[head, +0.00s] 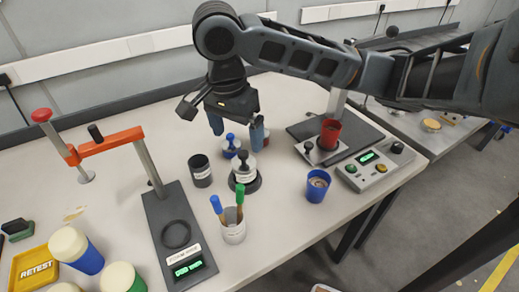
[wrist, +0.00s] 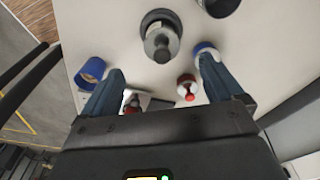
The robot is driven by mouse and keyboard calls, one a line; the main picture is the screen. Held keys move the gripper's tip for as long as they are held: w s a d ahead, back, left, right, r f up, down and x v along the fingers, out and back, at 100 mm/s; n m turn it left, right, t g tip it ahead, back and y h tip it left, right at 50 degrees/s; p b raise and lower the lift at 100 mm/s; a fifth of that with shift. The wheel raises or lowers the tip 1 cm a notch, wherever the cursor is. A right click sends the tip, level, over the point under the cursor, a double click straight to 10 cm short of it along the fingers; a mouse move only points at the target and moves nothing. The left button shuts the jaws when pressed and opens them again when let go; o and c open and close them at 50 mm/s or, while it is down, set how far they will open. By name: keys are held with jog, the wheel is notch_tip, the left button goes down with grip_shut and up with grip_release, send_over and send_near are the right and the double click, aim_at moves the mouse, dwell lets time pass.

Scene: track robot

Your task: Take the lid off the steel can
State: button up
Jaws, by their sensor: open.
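The steel can (head: 244,175) stands upright on a dark round base in the middle of the table, with a pale label on its side. Its lid (head: 243,163) is on top and has a black knob. In the wrist view the can and knob (wrist: 161,42) show from above, beyond the fingertips. My gripper (head: 238,128) is open and empty, with blue fingers apart, above and behind the can in the head view. In the wrist view, the gap between the fingertips (wrist: 160,76) is empty.
A dark cup (head: 201,171) stands left of the can, and a brush holder (head: 233,230) in front. A blue-knobbed piece (head: 231,143) is behind it. A blue cup (head: 317,187) and control box (head: 375,168) are right. A red-knobbed piece (wrist: 187,88) is near my fingers.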

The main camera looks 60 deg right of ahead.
aim_at(243, 153)
jog(key=shift+d+f+m, duration=0.25)
jog(key=shift+d+m, duration=0.15)
jog(key=shift+d, duration=0.25)
jog(key=shift+d+f, duration=0.25)
jog(key=shift+f, duration=0.05)
notch_tip(243, 153, down, 2)
jog(key=shift+d+f+b, duration=0.15)
jog(key=shift+f+b, duration=0.1)
jog(key=shift+b, duration=0.25)
jog(key=shift+s+f+b, duration=0.1)
jog(key=shift+f+b, duration=0.45)
jog(key=shift+f, duration=1.7)
jog(key=shift+c, duration=0.3)
jog(key=c, duration=1.1)
